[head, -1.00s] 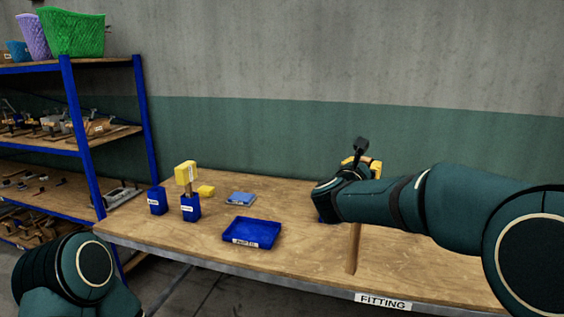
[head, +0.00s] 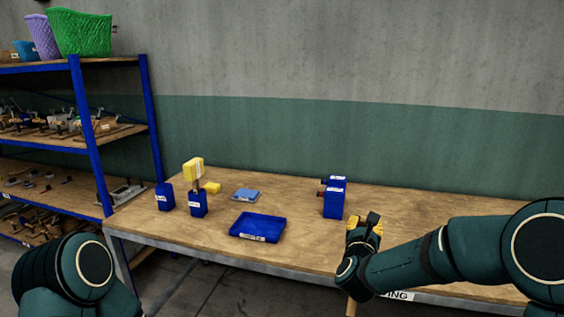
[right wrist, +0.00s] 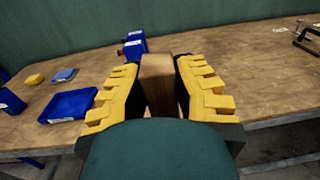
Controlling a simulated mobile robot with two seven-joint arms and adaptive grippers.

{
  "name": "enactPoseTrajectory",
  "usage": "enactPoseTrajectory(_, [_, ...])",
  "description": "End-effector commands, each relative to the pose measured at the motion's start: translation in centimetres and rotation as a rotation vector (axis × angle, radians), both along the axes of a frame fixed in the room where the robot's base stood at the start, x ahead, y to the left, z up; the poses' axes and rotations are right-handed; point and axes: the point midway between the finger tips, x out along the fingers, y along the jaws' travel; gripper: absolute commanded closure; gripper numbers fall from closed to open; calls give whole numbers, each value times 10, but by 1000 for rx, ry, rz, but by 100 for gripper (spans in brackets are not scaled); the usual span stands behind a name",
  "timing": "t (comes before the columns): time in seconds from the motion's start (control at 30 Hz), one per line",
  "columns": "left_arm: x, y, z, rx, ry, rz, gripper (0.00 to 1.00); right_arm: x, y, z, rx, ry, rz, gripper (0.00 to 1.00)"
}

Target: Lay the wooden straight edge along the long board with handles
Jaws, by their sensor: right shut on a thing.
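My right gripper (head: 366,232) is over the front edge of the table in the head view. It is shut on the wooden straight edge (head: 351,306), whose lower end shows below the hand. In the right wrist view the straight edge (right wrist: 157,78) stands between the two yellow fingers, seen nearly end-on, so its full length is hidden. My left gripper is out of view; only part of that arm shows at lower left. I cannot make out the long board with handles in either view.
The table (head: 290,195) holds a blue tray (head: 257,227), a blue box (head: 334,198), two blue holders, one with a yellow-headed tool (head: 194,170), and a light-blue block (head: 244,195). A loaded shelf (head: 92,140) stands left. A clamp (right wrist: 308,38) lies at the right in the wrist view.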

Motion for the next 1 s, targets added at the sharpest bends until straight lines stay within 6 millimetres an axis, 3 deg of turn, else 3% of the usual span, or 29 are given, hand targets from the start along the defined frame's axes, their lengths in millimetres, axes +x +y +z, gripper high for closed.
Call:
enactPoseTrajectory(0.03, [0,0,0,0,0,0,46,-6,-2,-17,1,8,28,100])
enactPoseTrajectory(0.23, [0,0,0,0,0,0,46,-34,9,-56,3,6,169,100])
enactPoseTrajectory(0.43, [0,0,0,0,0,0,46,-60,22,-73,2,1,287,100])
enactPoseTrajectory(0.67, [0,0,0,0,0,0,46,-75,29,-84,-2,3,342,100])
enactPoseTrajectory(0.77, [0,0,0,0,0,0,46,-80,28,-102,-10,12,349,100])
enactPoseTrajectory(1.0, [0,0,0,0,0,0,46,-106,28,-166,-20,25,359,100])
